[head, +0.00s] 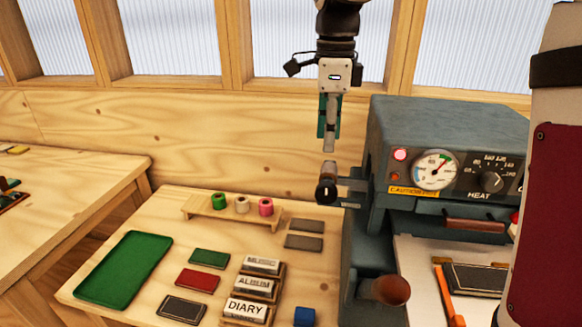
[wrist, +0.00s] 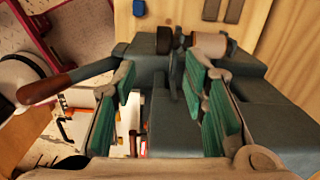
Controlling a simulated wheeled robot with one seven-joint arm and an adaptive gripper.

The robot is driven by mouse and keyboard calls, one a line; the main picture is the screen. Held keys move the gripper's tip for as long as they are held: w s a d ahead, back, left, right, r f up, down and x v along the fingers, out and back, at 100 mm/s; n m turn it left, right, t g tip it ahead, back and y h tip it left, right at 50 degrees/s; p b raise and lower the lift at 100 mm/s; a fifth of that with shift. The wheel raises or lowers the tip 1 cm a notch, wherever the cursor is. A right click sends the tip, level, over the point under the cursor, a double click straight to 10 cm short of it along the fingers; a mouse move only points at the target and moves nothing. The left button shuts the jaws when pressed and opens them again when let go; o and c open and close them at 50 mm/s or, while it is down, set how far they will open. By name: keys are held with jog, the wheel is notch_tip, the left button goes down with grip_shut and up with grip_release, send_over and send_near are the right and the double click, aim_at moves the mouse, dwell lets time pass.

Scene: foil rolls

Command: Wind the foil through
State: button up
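The grey-green foil press (head: 440,125) stands on the right of the bench, with a round gauge and a heat dial on its front. A short brown and black spool (head: 327,182) sticks out on a bracket at its left side. In the wrist view a brown spool (wrist: 210,43) shows at the top. My gripper (head: 329,143) points down just above the spool, apart from it. In the wrist view its green-padded fingers (wrist: 163,80) stand wide apart with nothing between them. I cannot make out a foil strip.
A wooden rack (head: 232,215) holds green, cream and pink rolls. A green tray (head: 125,268), flat colored pieces and DIARY and ALBUM type blocks (head: 246,308) lie on the bench. A brown-knobbed lever (head: 392,291) sticks out at the press's front. Another table (head: 60,190) stands left.

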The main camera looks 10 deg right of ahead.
aim_at(324, 184)
jog(key=shift+m, duration=0.5)
jog(key=f, duration=0.4)
jog(key=f+p, duration=0.1)
jog(key=f, duration=0.9)
jog(key=shift+w, duration=0.35)
grip_shut()
